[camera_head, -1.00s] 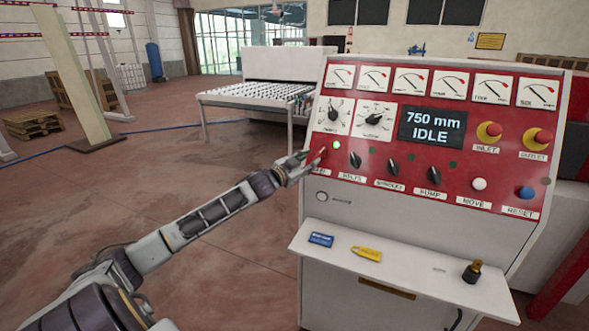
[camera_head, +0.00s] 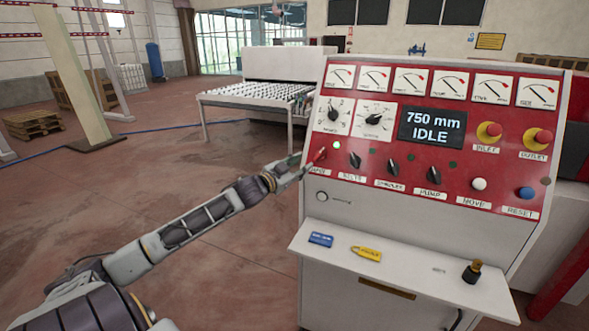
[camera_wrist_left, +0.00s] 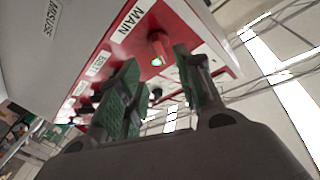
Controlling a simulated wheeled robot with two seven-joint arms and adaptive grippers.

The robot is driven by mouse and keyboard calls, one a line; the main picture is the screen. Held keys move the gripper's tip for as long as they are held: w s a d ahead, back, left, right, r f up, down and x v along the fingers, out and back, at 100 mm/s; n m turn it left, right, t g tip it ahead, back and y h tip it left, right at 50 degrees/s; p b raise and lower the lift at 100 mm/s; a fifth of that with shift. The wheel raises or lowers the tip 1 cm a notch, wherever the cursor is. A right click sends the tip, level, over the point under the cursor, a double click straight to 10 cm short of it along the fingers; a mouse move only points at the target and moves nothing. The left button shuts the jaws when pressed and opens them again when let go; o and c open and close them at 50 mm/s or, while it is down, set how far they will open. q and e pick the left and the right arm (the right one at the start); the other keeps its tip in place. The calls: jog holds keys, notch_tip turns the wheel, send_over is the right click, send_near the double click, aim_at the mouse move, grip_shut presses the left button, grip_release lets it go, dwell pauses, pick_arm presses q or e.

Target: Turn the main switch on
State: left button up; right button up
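The main switch (camera_head: 319,156) is a red knob at the left end of the lower row on the red control panel (camera_head: 470,160). It also shows in the left wrist view (camera_wrist_left: 160,45), beside the MAIN label. A small lamp (camera_head: 336,144) near it is lit, glowing green in the wrist view. My left gripper (camera_head: 297,168) is just left of the switch. In the left wrist view its green-padded fingers (camera_wrist_left: 157,92) are apart with nothing between them, and the knob shows beyond the tips, apart from them. My right gripper is not in view.
The display (camera_head: 432,127) reads 750 mm IDLE. Dark knobs (camera_head: 393,167) and push buttons continue the row to the right. A shelf (camera_head: 410,283) below the panel holds a blue tag, a yellow tag and a dark small item. Open floor lies left of the console.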

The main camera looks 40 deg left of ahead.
pick_arm(q)
jog(key=shift+s, duration=1.25)
jog(key=shift+m, duration=0.4)
